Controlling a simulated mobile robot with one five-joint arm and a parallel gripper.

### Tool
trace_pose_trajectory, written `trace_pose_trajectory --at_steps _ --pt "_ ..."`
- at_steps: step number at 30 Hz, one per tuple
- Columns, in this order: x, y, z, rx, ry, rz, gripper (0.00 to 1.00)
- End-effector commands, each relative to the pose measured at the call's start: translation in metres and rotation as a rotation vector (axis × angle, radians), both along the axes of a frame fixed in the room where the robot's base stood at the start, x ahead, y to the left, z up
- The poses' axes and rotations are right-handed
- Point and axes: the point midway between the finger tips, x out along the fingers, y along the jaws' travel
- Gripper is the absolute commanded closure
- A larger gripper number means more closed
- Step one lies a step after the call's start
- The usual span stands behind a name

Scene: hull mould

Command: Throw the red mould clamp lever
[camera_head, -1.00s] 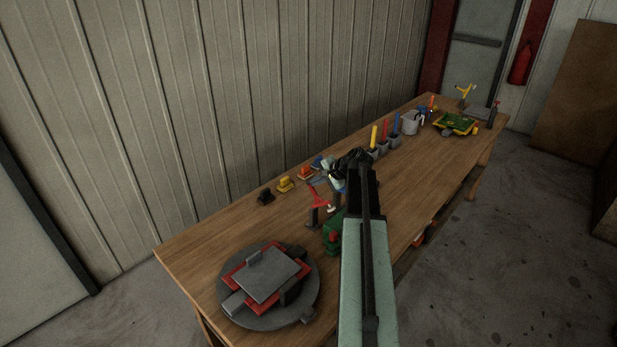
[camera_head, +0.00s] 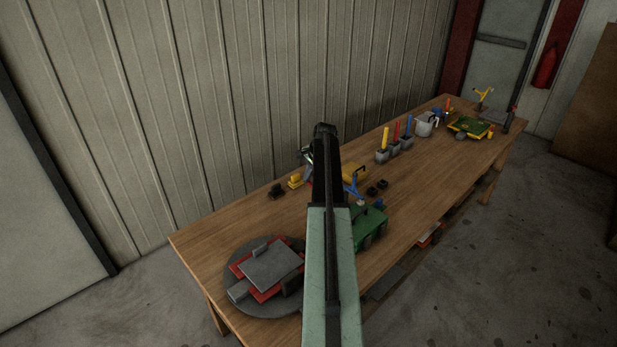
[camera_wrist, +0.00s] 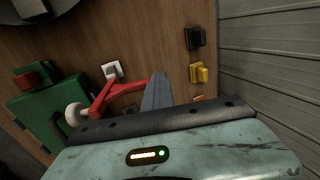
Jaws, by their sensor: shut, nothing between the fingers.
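The red mould clamp lever (camera_wrist: 108,96) shows in the wrist view as a bent red arm with a pale round knob (camera_wrist: 75,113) at its left end. My gripper (camera_wrist: 157,90) is shut and empty, its grey fingers right beside the lever's right end. I cannot tell whether they touch it. The lower part of the lever is hidden behind my wrist. In the head view my arm covers the lever and most of the gripper.
A green box (camera_wrist: 48,112) stands left of the lever in the wrist view. Black (camera_wrist: 196,38) and yellow (camera_wrist: 200,75) blocks lie near the wall. In the head view, a round grey plate with a red-edged mould (camera_head: 235,268) sits at the near end, and a blue lever (camera_head: 352,187) right of my arm.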

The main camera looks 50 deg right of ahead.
Motion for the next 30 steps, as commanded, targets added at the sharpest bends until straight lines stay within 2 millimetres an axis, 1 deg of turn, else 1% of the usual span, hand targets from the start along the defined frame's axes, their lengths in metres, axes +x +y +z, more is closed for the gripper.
trace_pose_trajectory --at_steps 1,6,14,17,20,23,26,30 --pt "-0.002 -0.004 -0.001 -0.003 0.001 -0.005 1.0" --pt "-0.006 -0.008 -0.001 -0.005 0.002 -0.011 1.0" --pt "-0.008 -0.011 0.0 -0.006 0.002 -0.013 1.0" --pt "-0.008 -0.01 0.003 -0.006 0.002 -0.012 1.0" --pt "-0.01 -0.009 0.014 -0.005 0.001 -0.012 1.0" --pt "-0.011 -0.006 0.03 -0.005 0.001 -0.01 1.0" --pt "-0.014 -0.003 0.051 -0.004 -0.001 -0.008 1.0" --pt "-0.024 -0.003 0.085 -0.003 -0.001 -0.011 1.0"
